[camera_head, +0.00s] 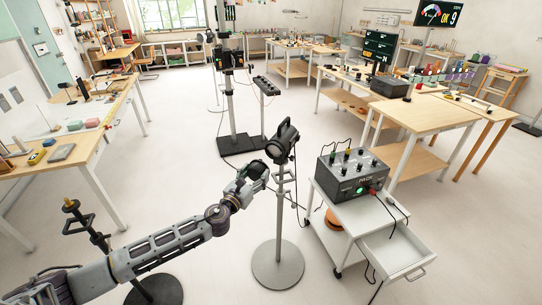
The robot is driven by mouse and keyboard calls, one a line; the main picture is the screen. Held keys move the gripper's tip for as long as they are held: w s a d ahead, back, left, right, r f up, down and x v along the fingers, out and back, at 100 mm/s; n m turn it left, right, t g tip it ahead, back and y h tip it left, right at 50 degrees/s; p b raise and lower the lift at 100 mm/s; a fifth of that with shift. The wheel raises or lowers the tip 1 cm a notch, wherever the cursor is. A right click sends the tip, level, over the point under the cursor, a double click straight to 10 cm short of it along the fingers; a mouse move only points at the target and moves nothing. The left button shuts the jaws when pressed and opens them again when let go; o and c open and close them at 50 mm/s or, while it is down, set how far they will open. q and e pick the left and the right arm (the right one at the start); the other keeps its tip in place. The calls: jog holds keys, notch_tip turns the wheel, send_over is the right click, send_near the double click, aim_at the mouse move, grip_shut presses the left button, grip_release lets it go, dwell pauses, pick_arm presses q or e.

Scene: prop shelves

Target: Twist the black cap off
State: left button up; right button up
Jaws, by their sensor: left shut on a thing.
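A black lamp-like device (283,143) stands upright on a grey metal stand with a round base (277,266). My left gripper (258,172) is just to the left of the device and a little below its top. It is shut on a small dark rounded piece, which looks like the black cap. Gripper and piece are both dark, so their outlines blend. I cannot tell whether the piece still touches the device. My right gripper is not in view.
A white cart (372,216) with a grey control box (352,172) and an open drawer (402,254) stands close on the right, cables hanging. A black-based stand (154,290) is at lower left. Wooden tables (428,112) line the sides.

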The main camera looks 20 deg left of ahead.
pick_arm(q)
jog(key=shift+m, duration=0.3)
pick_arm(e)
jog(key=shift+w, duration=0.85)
pick_arm(q)
jog(key=shift+g, duration=0.3)
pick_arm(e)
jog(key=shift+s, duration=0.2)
pick_arm(q)
jog(key=shift+f+g, duration=0.15)
jog(key=shift+g, duration=0.25)
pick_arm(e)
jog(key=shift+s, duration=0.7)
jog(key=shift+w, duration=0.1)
pick_arm(q)
jog(key=shift+f+g+y, duration=0.25)
jog(key=shift+g+y, duration=0.05)
jog(key=shift+g, duration=0.4)
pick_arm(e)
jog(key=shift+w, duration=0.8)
pick_arm(q)
jog(key=shift+f, duration=0.1)
